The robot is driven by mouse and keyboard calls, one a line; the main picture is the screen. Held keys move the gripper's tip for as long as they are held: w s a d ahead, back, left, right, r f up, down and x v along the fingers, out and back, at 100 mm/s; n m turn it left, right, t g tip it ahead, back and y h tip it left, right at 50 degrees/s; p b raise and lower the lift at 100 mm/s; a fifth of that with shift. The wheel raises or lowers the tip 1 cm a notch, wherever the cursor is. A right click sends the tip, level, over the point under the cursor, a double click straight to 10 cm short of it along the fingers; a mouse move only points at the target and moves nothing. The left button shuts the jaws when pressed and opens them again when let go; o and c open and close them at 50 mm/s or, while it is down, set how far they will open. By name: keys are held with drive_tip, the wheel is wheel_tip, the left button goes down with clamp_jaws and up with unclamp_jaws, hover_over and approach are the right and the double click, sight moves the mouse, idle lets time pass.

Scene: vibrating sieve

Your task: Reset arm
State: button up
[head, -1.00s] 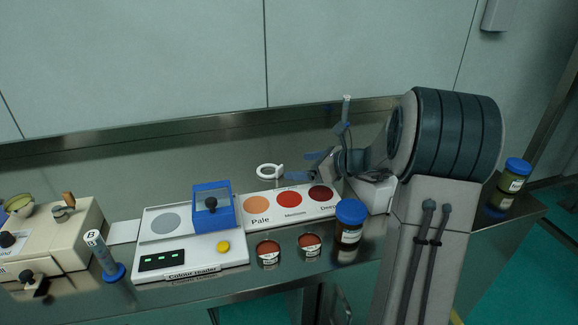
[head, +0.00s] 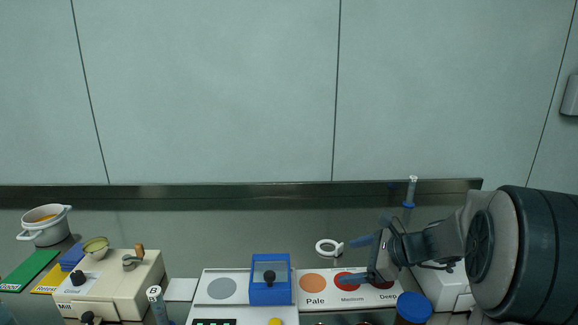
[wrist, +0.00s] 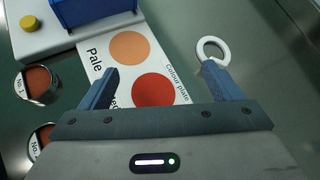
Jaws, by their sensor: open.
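My gripper (head: 368,262) is open and empty above the colour plate (head: 332,300), which has Pale, Medium and Deep circles. In the wrist view its two blue fingers (wrist: 158,88) are spread apart over the plate (wrist: 117,75), with nothing between them. A white ring (head: 329,247) lies behind the plate; in the wrist view the ring (wrist: 212,50) shows just beyond the right fingertip. My arm comes in from the right in the head view and hides part of the bench there.
The colour reader (head: 222,273) with its blue cover (head: 270,292) stands left of the plate. Further left are the mill (head: 112,285) and a white pot (head: 45,239). A blue-lidded jar (head: 413,307) stands at front right. Small sample cups (wrist: 37,85) lie beside the plate.

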drive_tip(key=s+a+r+n+g+h+p, duration=0.1)
drive_tip(key=s+r+n+h+p, duration=0.1)
drive_tip(key=s+n, duration=0.8)
drive_tip(key=s+a+r+n+g+h+p, duration=0.2)
drive_tip(key=s+n+h, duration=0.4)
drive_tip(key=s+n, duration=0.4)
drive_tip(key=s+r+p, duration=0.1)
drive_tip(key=s+p, duration=0.1)
drive_tip(key=s, duration=0.1)
drive_tip(key=shift+r+n+g+h, duration=0.15)
drive_tip(key=shift+n+g+h, duration=0.15)
drive_tip(key=shift+n+h, duration=0.1)
